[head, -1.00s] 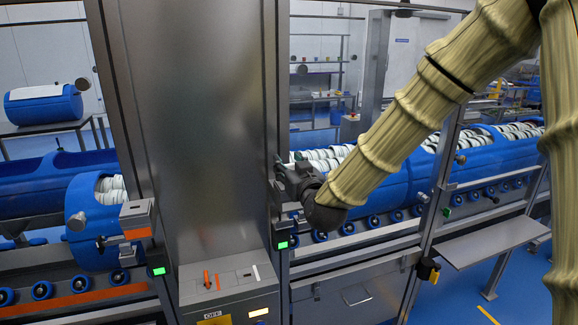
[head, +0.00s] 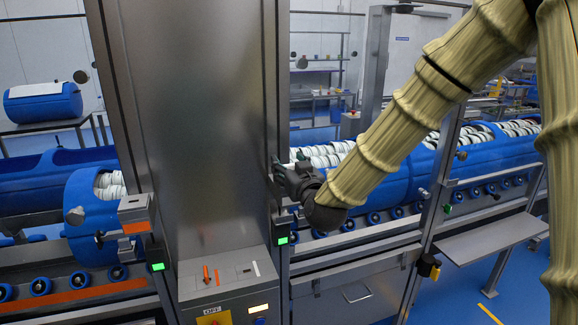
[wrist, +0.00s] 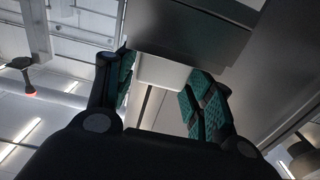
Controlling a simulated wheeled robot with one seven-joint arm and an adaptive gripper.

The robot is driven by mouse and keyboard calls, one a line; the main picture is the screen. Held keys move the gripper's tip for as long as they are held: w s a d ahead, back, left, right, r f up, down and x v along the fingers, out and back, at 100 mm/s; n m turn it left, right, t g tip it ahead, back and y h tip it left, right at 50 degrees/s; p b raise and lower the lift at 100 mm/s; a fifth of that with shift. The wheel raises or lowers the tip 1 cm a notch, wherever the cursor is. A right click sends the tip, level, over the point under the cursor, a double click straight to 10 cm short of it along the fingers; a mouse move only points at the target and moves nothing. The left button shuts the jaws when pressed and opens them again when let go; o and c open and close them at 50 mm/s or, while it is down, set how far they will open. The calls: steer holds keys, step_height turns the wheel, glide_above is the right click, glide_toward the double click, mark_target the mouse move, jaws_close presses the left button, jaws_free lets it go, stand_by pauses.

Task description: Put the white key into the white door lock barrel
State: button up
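My gripper (head: 279,172) is at the right edge of the tall steel cabinet (head: 200,120), its fingers pointing left at that edge. In the wrist view, a pale white block (wrist: 160,72) fills the gap between the two teal finger pads of my gripper (wrist: 158,88); it looks like the white key, held between them. Its far end is hidden by a grey metal box (wrist: 195,28). I cannot make out the white door lock barrel in either view; the fingers and cabinet edge may hide it.
The sloping panel (head: 230,290) below the cabinet bears an upright orange key (head: 206,275), an orange mark and a white mark (head: 256,268). Blue tubs (head: 400,175) of white dishes stand on the roller line behind my gripper. A grey shelf (head: 490,238) juts out at right.

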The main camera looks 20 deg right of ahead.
steer(key=shift+o, duration=0.3)
steer(key=s, duration=0.7)
steer(key=shift+s+d, duration=0.15)
steer(key=shift+s, duration=0.1)
steer(key=s+f+g, duration=0.3)
steer(key=f, duration=0.8)
steer(key=s+a+f+g, duration=0.1)
steer(key=s+f+g, duration=0.25)
steer(key=f, duration=0.85)
steer(key=s+f+g, duration=0.2)
steer(key=s+f, duration=0.2)
steer(key=f, duration=0.7)
steer(key=s+f+g, duration=0.4)
steer(key=s+f, duration=0.7)
steer(key=s, duration=0.4)
steer(key=s+f+g, duration=0.5)
steer(key=s+f, duration=0.7)
steer(key=s, duration=0.3)
steer(key=shift+s+d+m, duration=0.15)
steer(key=shift+d+m, duration=0.2)
steer(key=shift+m, duration=0.05)
